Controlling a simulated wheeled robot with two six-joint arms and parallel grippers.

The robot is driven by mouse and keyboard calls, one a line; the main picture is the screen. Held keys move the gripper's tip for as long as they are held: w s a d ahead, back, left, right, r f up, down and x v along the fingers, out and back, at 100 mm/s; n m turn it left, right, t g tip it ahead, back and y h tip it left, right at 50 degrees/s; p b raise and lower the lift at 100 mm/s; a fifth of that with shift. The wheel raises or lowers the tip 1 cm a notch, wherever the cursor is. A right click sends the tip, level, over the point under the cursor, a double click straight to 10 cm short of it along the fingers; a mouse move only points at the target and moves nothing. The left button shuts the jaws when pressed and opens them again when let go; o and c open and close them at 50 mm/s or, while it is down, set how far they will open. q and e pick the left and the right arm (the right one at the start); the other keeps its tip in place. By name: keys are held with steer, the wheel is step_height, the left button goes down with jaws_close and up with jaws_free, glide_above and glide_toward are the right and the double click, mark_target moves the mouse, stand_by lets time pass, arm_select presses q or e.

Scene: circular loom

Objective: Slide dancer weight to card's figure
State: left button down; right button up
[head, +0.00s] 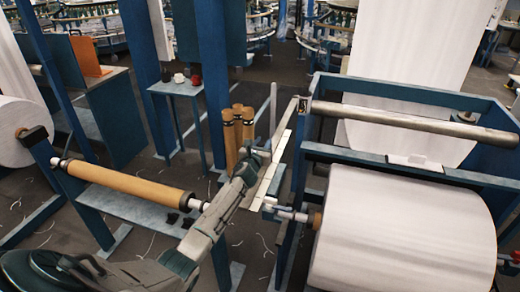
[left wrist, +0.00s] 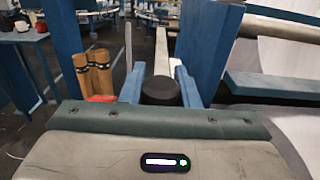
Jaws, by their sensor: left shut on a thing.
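My left gripper (head: 262,158) reaches in from the lower left to the pale lever bar (head: 281,150) beside the blue machine frame. In the left wrist view its two blue fingers (left wrist: 158,84) are shut on a dark round weight (left wrist: 160,92). The pale bar (left wrist: 161,52) runs away behind the weight. In the head view the arm hides the weight. A small white card (head: 413,162) lies on the frame's crossbeam; its figure is too small to read. My right gripper is not in view.
A large white roll (head: 402,230) fills the frame at right, below a grey roller (head: 415,122). Brown cones (head: 238,130) stand just left of the bar. A brown roller (head: 125,188) is at left. A small table (head: 176,88) holds cups behind.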

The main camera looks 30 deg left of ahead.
arm_select(q)
steer(key=c, duration=1.1)
jaws_free()
steer(key=v, duration=1)
steer(key=shift+s+d+p, duration=0.15)
steer(key=shift+s+p, duration=0.15)
